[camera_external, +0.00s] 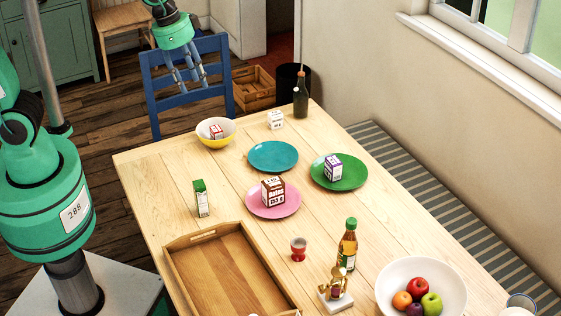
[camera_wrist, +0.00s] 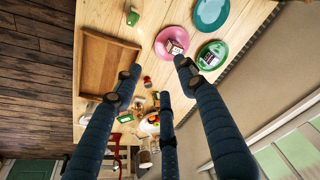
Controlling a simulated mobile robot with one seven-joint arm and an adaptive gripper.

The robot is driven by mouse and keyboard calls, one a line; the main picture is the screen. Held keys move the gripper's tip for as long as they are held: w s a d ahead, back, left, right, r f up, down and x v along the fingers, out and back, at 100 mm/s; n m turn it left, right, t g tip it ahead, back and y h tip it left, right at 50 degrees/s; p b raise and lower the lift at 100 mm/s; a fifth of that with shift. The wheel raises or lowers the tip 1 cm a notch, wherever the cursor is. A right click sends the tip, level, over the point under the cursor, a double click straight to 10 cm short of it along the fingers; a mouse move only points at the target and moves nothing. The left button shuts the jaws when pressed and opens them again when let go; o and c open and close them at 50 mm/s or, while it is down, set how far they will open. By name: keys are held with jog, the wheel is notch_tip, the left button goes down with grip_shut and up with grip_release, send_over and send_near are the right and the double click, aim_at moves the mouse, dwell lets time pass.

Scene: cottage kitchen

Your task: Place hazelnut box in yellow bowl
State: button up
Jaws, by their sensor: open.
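The yellow bowl (camera_external: 215,141), white inside, stands at the table's far left end. A small red-and-white box (camera_external: 216,132) sits in it; its label is too small to read, so I cannot tell if it is the hazelnut box. Other boxes are a brown-and-white one (camera_external: 273,191) on the pink plate, a purple-and-white one (camera_external: 332,168) on the green plate and a white one (camera_external: 276,120) on bare table. My gripper (camera_external: 189,88) is open and empty, raised in front of the blue chair, beyond the bowl and apart from it. The wrist view shows its spread dark fingers (camera_wrist: 158,80).
A teal plate (camera_external: 273,155) lies empty. A dark bottle (camera_external: 301,95) stands at the far edge, near the blue chair (camera_external: 152,90).

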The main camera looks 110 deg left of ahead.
jog(key=s+d+r+m+t, duration=0.1)
jog(key=s+d+r, duration=0.3)
jog(key=s+d, duration=0.4)
jog(key=s+d+r+m+t+h, duration=0.1)
jog(key=s+d, duration=0.7)
jog(key=d, duration=0.8)
notch_tip(320, 180, up, 3)
jog(key=shift+d+r+m+t, duration=0.15)
jog(key=shift+m+t, duration=0.35)
jog(key=shift+m, duration=0.6)
jog(key=shift+s, duration=0.1)
jog(key=shift+f+b, duration=0.35)
jog(key=shift+f, duration=0.05)
